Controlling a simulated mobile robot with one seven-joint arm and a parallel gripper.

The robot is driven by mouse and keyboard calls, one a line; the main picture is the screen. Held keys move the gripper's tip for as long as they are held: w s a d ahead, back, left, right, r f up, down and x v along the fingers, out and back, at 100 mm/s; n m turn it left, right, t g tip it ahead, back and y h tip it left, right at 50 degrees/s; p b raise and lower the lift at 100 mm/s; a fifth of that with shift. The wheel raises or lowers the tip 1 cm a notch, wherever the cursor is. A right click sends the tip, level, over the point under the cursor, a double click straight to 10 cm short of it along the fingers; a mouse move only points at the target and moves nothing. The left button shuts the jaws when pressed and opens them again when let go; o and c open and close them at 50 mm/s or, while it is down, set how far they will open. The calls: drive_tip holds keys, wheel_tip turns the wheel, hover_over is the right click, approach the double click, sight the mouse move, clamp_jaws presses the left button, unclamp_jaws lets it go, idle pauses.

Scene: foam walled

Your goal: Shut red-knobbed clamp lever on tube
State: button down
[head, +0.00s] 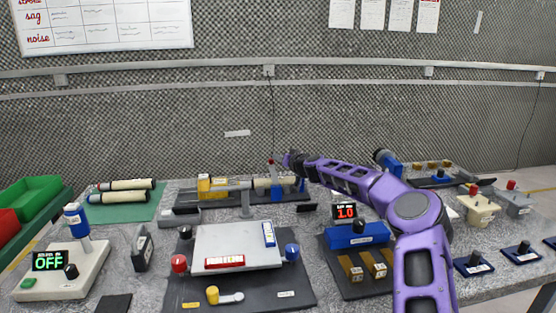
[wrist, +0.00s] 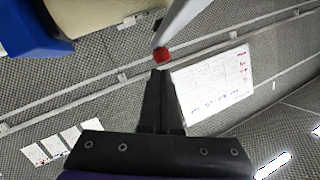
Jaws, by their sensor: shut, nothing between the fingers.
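The red knob (head: 270,162) tops the clamp lever, which stands up from the tube fixture at the back middle of the bench in the head view. The cream tube (head: 262,183) lies along that fixture. In the wrist view the red knob (wrist: 161,54) sits just beyond my fingertips, on the end of the pale grey lever (wrist: 184,22). The cream tube (wrist: 95,14) fills the upper left there. My gripper (wrist: 160,74) is shut and empty, its tips close to the knob; I cannot tell whether they touch. In the head view my arm partly hides the fixture's right end.
A yellow block (head: 205,186) and a blue block (wrist: 30,30) belong to the fixture around the tube. In front stands a grey plate (head: 238,245) with coloured knobs. A blue device with a red display (head: 345,211) stands to the right, below my arm. Several other devices crowd the bench.

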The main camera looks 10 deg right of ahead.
drive_tip(key=shift+a+f, duration=0.1)
drive_tip(key=shift+f, duration=0.05)
drive_tip(key=shift+w+p, duration=0.1)
drive_tip(key=shift+p, duration=0.25)
drive_tip(key=shift+w+f+m+g+p, duration=0.35)
drive_tip(key=shift+f+g+p, duration=0.45)
drive_tip(key=shift+p, duration=0.9)
drive_tip(key=shift+r, duration=0.1)
drive_tip(key=shift+r, duration=0.15)
